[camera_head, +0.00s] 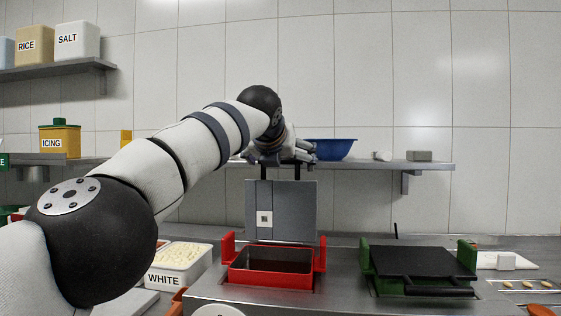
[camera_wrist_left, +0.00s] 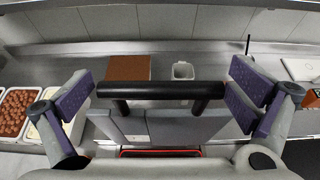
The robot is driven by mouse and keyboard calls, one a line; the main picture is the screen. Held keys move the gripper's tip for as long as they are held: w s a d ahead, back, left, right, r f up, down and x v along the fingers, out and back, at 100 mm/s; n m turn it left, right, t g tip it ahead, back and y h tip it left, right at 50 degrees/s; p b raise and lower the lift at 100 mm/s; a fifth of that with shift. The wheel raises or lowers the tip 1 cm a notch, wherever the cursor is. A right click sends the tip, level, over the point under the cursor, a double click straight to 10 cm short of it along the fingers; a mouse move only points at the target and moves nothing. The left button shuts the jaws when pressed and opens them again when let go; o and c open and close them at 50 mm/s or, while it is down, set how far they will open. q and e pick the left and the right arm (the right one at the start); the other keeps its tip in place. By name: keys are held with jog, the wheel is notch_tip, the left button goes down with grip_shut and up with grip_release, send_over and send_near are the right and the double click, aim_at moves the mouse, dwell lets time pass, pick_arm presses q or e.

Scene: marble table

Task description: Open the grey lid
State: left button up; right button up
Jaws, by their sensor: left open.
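The grey lid (camera_head: 290,205) stands upright at the back of the red box (camera_head: 270,280), whose dark inside shows from above. Its black bar handle is at the top edge; in the left wrist view the handle (camera_wrist_left: 160,90) lies across the picture, with the grey lid (camera_wrist_left: 155,126) below it. My left gripper (camera_head: 288,156) is at the top of the lid. It is open, with one purple-padded finger (camera_wrist_left: 72,100) beyond each end of the handle and visible gaps. My right gripper is not in view.
A green-sided unit with a black lid (camera_head: 424,262) stands right of the red box. A tub labelled WHITE (camera_head: 178,277) stands to the left. A wall shelf (camera_head: 378,165) with a blue bowl (camera_head: 330,149) runs behind my left gripper.

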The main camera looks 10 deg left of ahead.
pick_arm(q)
jog(key=shift+s+r, duration=0.45)
jog(key=v, duration=1)
jog(key=shift+s, duration=0.45)
